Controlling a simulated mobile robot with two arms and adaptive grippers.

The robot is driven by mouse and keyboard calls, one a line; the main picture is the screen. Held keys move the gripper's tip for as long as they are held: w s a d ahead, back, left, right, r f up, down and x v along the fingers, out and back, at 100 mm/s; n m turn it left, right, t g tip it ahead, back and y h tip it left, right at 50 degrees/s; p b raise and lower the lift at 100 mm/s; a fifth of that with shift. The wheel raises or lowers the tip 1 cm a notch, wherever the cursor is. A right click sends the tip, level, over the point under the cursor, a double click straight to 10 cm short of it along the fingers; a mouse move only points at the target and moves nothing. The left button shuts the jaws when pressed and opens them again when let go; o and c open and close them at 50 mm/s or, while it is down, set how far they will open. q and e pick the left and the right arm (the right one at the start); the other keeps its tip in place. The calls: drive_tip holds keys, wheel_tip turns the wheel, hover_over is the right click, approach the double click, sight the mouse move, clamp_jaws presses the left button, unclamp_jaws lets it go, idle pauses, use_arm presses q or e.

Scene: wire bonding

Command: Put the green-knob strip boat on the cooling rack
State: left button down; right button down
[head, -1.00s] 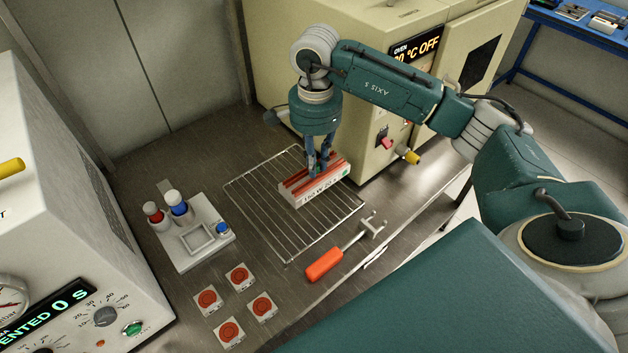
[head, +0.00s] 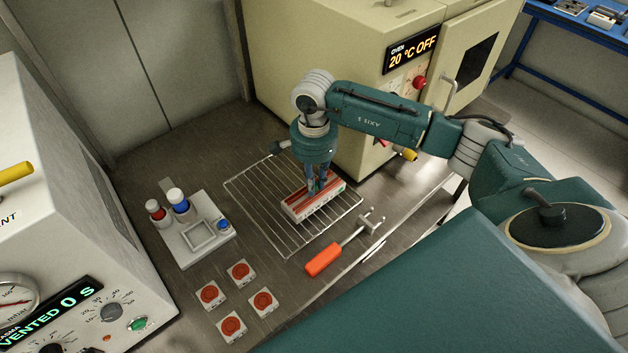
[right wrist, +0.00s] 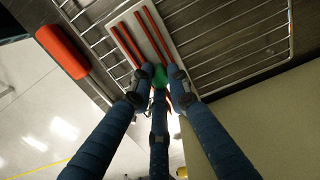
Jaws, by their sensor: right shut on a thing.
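The strip boat (head: 297,212) is a white block with red-brown strips on top. It is at the right half of the wire cooling rack (head: 262,200); I cannot tell whether it rests on the wires or hangs just above them. My right gripper (head: 314,187) points down over the boat. In the right wrist view, its fingers are shut around the green knob (right wrist: 160,76), with the boat (right wrist: 148,36) and rack wires (right wrist: 240,40) beyond. Fingers hide most of the knob in the head view. My left gripper is not in view.
An orange-handled fork tool (head: 323,260) lies in front of the rack. A white tray (head: 190,257) with bottles stands left, several red-disc tiles (head: 263,302) lie in front. The oven (head: 300,50) stands close behind the rack, showing 20 °C OFF.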

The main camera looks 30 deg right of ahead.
drive_tip(key=c, duration=1.7)
unclamp_jaws()
drive_tip(key=shift+o, duration=0.2)
wheel_tip(320, 180, up, 12)
drive_tip(key=b, duration=0.3)
drive_tip(key=shift+r, duration=0.15)
